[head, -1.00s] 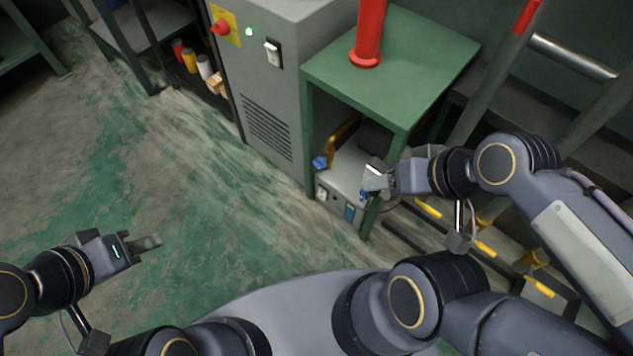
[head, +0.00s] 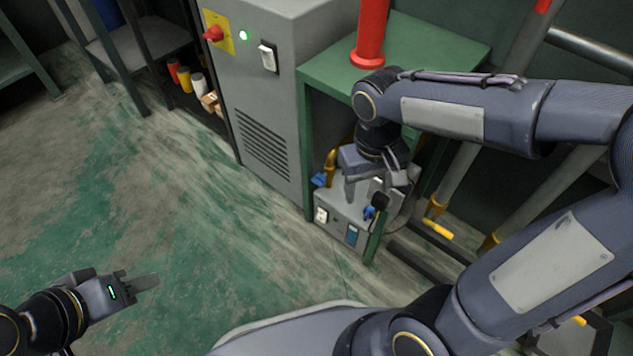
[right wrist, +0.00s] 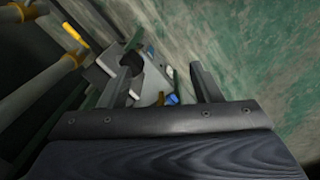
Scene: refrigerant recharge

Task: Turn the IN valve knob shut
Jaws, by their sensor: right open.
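A grey recovery unit (head: 340,219) sits low under the green table, with a white switch and a blue panel on its front. A blue knob (head: 318,180) is at its left side by a yellow handle (head: 331,164). Another blue knob (head: 369,212) is at its right front. I cannot read which one is IN. My right gripper (head: 374,190) is open, pointing down just above the unit. In the right wrist view the open fingers (right wrist: 160,88) frame a blue knob (right wrist: 172,99) and a yellow part, apart from both fingers. My left gripper (head: 142,282) is over bare floor, far from the unit.
The green table (head: 435,50) with a red cylinder (head: 369,35) stands over the unit, its leg close to my right arm. A grey cabinet (head: 262,90) is at the left of it. Yellow-ended rails (head: 437,205) lie right. The floor at left is clear.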

